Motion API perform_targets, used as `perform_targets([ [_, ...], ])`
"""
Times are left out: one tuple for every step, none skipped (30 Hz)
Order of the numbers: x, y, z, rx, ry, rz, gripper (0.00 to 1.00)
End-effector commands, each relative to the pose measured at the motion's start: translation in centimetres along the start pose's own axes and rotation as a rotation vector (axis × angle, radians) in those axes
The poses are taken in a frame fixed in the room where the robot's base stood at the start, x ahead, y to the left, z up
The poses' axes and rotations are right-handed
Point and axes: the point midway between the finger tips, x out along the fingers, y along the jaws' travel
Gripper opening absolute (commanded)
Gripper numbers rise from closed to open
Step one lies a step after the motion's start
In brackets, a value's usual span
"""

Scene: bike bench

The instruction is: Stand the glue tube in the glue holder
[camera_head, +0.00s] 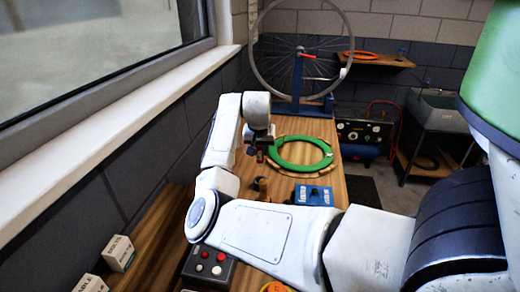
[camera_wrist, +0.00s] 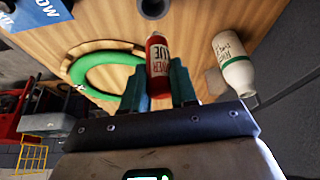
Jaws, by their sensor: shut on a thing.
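A white bottle (camera_wrist: 235,65) with a green band is right of the tube. A green ring (camera_head: 303,152) lies on the bench. A wheel stand (camera_head: 297,85) stands at the far end.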

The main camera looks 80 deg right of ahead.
Motion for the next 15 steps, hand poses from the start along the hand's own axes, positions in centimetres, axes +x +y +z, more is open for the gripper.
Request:
perform_targets([
  [0.7, -0.1, 0.3, -0.001, 0.0, -0.001, 0.0],
  [1.0, -0.1, 0.4, -0.001, 0.0, -0.001, 0.0],
  [1.3, -0.1, 0.6, -0.001, 0.0, -0.001, 0.0],
  [1.6, -0.1, 0.7, -0.001, 0.0, -0.001, 0.0],
  [1.9, -0.1, 0.8, 0.0, 0.0, -0.002, 0.0],
  [2.3, -0.1, 1.0, 0.0, 0.001, -0.002, 0.0],
  [2.5, -0.1, 1.1, 0.0, 0.001, -0.002, 0.0],
  [2.9, -0.1, 1.2, 0.001, 0.001, -0.002, 0.0],
  [3.2, -0.1, 1.4, 0.001, 0.001, -0.002, 0.0],
  [3.5, -0.1, 1.5, 0.001, 0.001, -0.001, 0.0],
  [3.8, -0.1, 1.6, 0.001, 0.001, -0.001, 0.0],
  [4.1, -0.1, 1.7, 0.001, 0.001, -0.001, 0.0],
  [4.2, -0.1, 1.8, 0.001, 0.001, -0.001, 0.0],
  [4.4, -0.1, 1.9, 0.0, 0.001, -0.001, 0.0],
  [4.6, -0.1, 1.9, 0.0, 0.001, -0.001, 0.0],
])
